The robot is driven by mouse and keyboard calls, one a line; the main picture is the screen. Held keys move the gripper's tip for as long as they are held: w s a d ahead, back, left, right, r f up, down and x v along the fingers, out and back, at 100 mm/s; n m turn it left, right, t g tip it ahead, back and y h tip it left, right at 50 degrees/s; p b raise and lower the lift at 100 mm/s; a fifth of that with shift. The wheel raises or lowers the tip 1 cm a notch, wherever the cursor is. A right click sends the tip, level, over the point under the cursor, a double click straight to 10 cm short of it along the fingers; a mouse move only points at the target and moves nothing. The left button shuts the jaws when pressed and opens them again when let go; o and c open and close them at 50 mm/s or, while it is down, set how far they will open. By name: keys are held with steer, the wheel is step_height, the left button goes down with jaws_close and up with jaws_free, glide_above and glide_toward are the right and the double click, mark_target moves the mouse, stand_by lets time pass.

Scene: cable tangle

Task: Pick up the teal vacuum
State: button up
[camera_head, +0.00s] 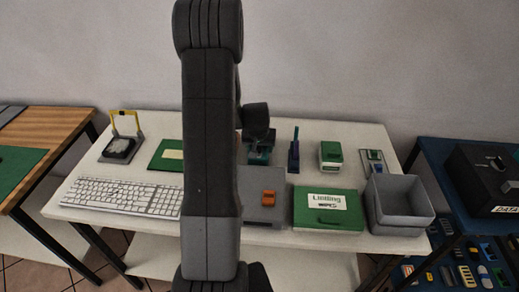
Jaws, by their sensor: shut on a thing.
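A small dark teal object (259,157), which looks like the teal vacuum, is at the back middle of the white table, just right of my upright arm. My gripper (259,144) reaches down over it from above, its jaws shut on the top of the teal object. The jaws and the object are small and dark here, and part of both is hidden by my arm. I cannot tell whether the object touches the tabletop.
Right of it stand a dark blue upright tool (294,156) and a green-and-white box (331,156). In front are a grey case with an orange part (268,199), a green wipes box (328,210) and an open grey bin (400,204). A keyboard (122,197) lies left.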

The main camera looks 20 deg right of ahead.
step_height(320, 180, up, 10)
steer(key=shift+r+b, duration=0.1)
steer(key=shift+b, duration=0.25)
steer(key=o, duration=0.6)
steer(key=shift+c, duration=1.4)
